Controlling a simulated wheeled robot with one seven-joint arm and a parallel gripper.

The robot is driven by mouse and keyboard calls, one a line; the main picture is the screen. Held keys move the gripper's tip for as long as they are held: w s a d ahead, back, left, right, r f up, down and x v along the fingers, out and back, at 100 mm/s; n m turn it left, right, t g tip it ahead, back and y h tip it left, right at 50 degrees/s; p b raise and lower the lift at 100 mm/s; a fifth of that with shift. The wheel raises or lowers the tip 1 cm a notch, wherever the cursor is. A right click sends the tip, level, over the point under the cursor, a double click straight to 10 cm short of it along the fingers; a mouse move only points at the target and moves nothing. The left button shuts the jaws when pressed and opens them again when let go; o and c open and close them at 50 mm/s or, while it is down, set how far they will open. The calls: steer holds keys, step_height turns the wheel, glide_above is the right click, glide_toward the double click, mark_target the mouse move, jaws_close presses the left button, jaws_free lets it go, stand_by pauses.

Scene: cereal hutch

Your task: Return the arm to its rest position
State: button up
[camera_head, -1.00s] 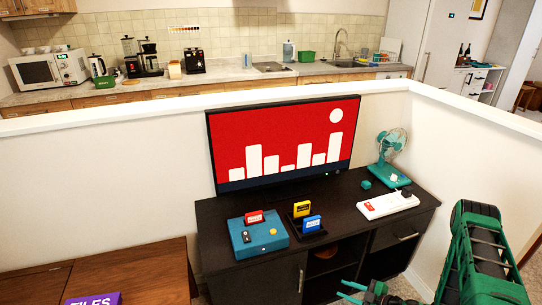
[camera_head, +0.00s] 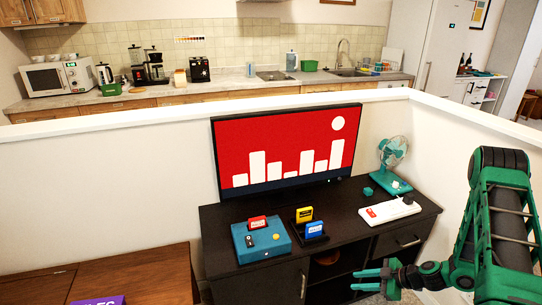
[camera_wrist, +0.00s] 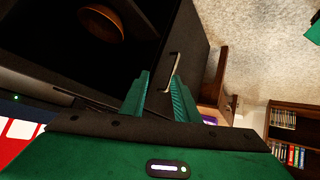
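My green arm (camera_head: 497,215) is bent at the right of the head view, in front of the black cabinet (camera_head: 255,285). My gripper (camera_head: 356,280) points left at the cabinet's lower front. Its two green fingers are apart with nothing between them. The wrist view also shows my gripper (camera_wrist: 160,76) open and empty, with the cabinet's dark front and a metal handle (camera_wrist: 174,70) beyond the fingertips.
On the cabinet are a teal box (camera_head: 262,241) with a red cartridge (camera_head: 257,222), yellow (camera_head: 304,214) and blue (camera_head: 315,228) cartridges in a holder, a white console (camera_head: 388,211), a fan (camera_head: 393,152) and a screen (camera_head: 285,150). A brown bowl (camera_wrist: 101,22) sits in the cabinet's opening.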

steer(key=s+d+r+m+g+h, duration=0.1)
steer(key=s+d+r+m+h, duration=0.2)
steer(key=r, duration=0.6)
steer(key=s+d+r+m+g+h, duration=0.15)
steer(key=s+r, duration=0.25)
steer(key=r, duration=0.4)
steer(key=s+d+r+m+g+h, duration=0.1)
steer(key=s+d+r+m+g, duration=0.2)
steer(key=r, duration=0.6)
steer(key=s+r+m+h, duration=0.1)
steer(key=s+r+m, duration=0.3)
steer(key=s, duration=0.3)
steer(key=s+r+m, duration=0.5)
steer(key=s, duration=0.3)
steer(key=s+d+r+m+h, duration=0.1)
steer(key=s+r+m, duration=0.3)
steer(key=s, duration=0.4)
steer(key=shift+r+h, duration=0.35)
steer(key=shift+r, duration=0.3)
